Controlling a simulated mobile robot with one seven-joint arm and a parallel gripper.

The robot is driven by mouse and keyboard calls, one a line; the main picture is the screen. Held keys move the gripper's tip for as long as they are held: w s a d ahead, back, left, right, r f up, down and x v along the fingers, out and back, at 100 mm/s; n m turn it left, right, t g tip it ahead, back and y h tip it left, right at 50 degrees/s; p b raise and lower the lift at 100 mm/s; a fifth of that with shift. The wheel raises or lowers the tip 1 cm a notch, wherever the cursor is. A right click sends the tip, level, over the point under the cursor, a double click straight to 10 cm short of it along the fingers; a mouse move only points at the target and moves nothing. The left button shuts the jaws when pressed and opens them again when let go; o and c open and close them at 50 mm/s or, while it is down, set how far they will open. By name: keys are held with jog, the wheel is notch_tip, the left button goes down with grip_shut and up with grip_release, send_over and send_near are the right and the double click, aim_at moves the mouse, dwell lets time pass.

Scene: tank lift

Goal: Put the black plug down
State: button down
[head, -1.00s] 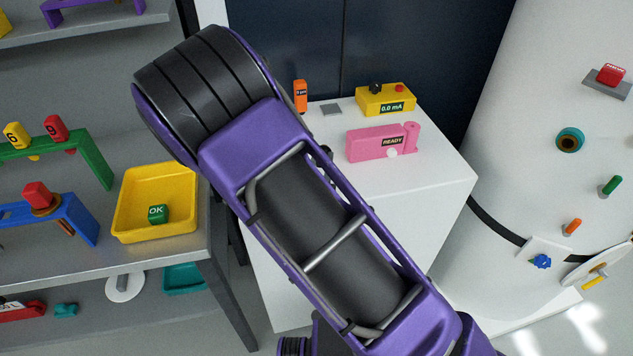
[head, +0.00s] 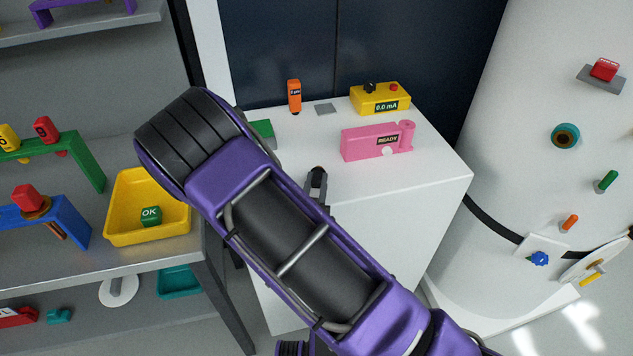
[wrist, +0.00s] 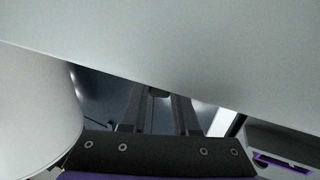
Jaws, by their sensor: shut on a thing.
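My gripper (head: 316,183) shows in the head view just past my purple arm, in front of the white cabinet's top near its front edge. It is shut on a small dark thing at its tips, which looks like the black plug (head: 317,170). In the wrist view my gripper (wrist: 158,100) points away, its two dark fingers close together, with a small dark piece (wrist: 158,92) between the tips. A pale surface fills the upper part of that view. Whether the plug touches the cabinet I cannot tell.
The white cabinet (head: 415,185) carries a pink READY box (head: 365,143), a yellow meter (head: 380,99), an orange device (head: 294,97), a grey square (head: 325,109) and a partly hidden green thing (head: 263,131). A white tank (head: 530,185) stands right. A shelf with a yellow tray (head: 120,236) stands left.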

jog(key=shift+f+b, duration=0.5)
jog(key=c, duration=0.7)
grip_release()
jog(key=shift+o, duration=0.2)
jog(key=shift+r, duration=0.1)
jog(key=shift+r+p, duration=0.6)
jog(key=shift+p, duration=0.2)
jog(key=shift+s, duration=0.25)
jog(key=s+a, duration=0.1)
jog(key=s, duration=1)
jog(key=shift+s+a+b, duration=0.15)
jog(key=shift+s+b, duration=0.05)
jog(key=shift+b, duration=0.25)
